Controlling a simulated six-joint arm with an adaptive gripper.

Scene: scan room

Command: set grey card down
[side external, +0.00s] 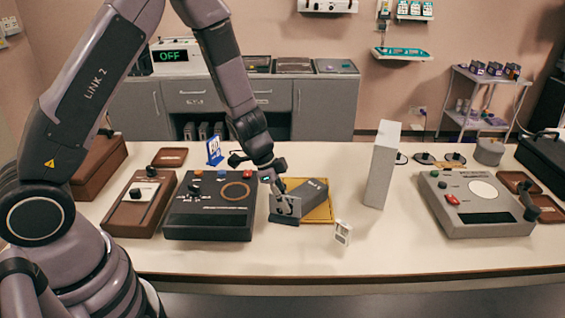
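My gripper (286,207) points down at the left edge of a yellow tray (322,214) in the middle of the table. A dark grey block (311,193) lies tilted over the tray, just right of the gripper, its left end close to the fingers. A dark flat piece (284,219) shows right below the fingertips. I cannot tell whether it is the grey card, or whether the fingers hold it. The fingers are small here and their gap does not show clearly. A tall light grey slab (381,168) stands upright to the right, apart from the gripper.
A small white stand (342,232) sits in front of the tray. A black console (210,207) is close on the left, with a brown box (140,203) beyond it. A grey console (474,204) is at the right. The table front (390,255) is clear.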

